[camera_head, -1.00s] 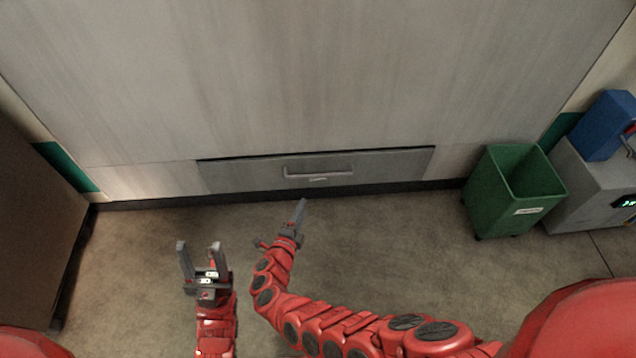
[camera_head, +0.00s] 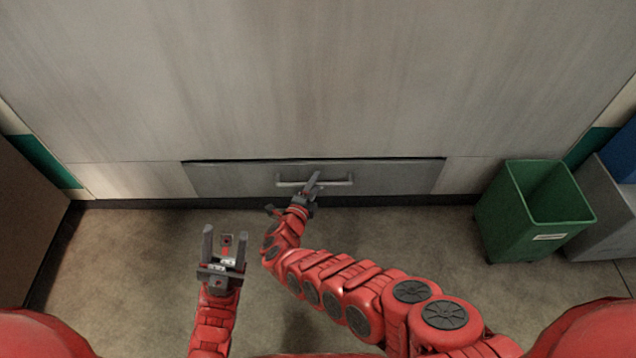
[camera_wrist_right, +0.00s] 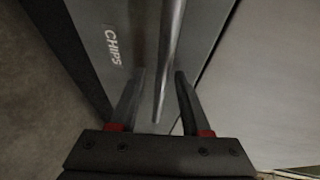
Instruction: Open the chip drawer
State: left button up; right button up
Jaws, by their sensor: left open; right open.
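The chip drawer (camera_head: 400,177) is a wide, low grey drawer front at the bottom of the pale cabinet, and it looks shut. Its bar handle (camera_head: 340,183) runs across the middle. In the right wrist view the drawer front (camera_wrist_right: 105,25) carries the label "CHIPS", and the bar handle (camera_wrist_right: 170,50) points down between the fingers. My right gripper (camera_head: 313,182) is open at the handle; in the wrist view its fingers (camera_wrist_right: 157,90) stand either side of the bar's end, with gaps visible. My left gripper (camera_head: 226,240) is open and empty above the floor, away from the drawer.
A green bin (camera_head: 535,210) stands on the floor to the right of the drawer, with a grey machine (camera_head: 608,205) beside it. A brown block (camera_head: 25,220) stands at the left. The floor (camera_head: 130,260) before the drawer's left side is clear.

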jog(key=shift+r, duration=0.1)
grip_shut()
dwell(1.3)
